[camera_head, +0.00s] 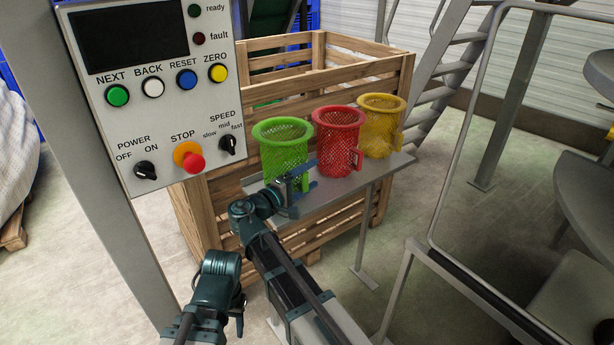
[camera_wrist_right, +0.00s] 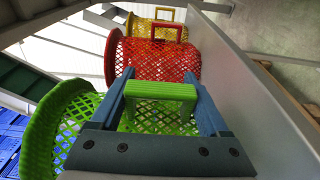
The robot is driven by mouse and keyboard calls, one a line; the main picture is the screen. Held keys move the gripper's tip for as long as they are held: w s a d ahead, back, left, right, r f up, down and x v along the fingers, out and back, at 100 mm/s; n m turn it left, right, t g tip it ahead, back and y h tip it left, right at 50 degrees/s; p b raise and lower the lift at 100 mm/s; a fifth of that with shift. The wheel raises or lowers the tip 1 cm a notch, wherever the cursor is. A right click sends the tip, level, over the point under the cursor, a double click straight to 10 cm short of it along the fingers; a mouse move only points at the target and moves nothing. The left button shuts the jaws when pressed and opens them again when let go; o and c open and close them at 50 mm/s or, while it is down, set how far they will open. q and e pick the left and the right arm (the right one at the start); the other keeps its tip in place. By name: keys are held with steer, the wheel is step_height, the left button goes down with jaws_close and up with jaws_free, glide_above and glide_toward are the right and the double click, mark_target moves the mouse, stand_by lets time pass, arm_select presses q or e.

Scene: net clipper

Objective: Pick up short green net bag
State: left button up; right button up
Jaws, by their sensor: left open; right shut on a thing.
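The short green net bag (camera_head: 282,158), an open mesh cylinder with a thick rim and a side handle, stands upright at the left end of a narrow grey shelf (camera_head: 335,188). My right gripper (camera_head: 308,180) is at its handle. In the right wrist view, the two blue fingers (camera_wrist_right: 158,82) are on either side of the green handle (camera_wrist_right: 160,93), shut on it. The bag's rim (camera_wrist_right: 45,130) shows at the left there, and the gripper hides part of its mesh. My left gripper (camera_head: 239,312) is low in the head view, open, apart from the bags.
A red net bag (camera_head: 338,145) and a yellow one (camera_head: 381,130) stand right of the green one. A wooden crate (camera_head: 390,78) is behind the shelf. A control panel (camera_head: 160,110) stands at left, a metal rail (camera_head: 440,190) at right.

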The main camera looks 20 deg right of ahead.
step_height(320, 180, up, 9)
steer(key=p, duration=0.8)
steer(key=shift+w, duration=0.1)
steer(key=o, duration=0.7)
steer(key=shift+p, duration=0.3)
steer(key=shift+w+r, duration=0.1)
steer(key=c, duration=0.9)
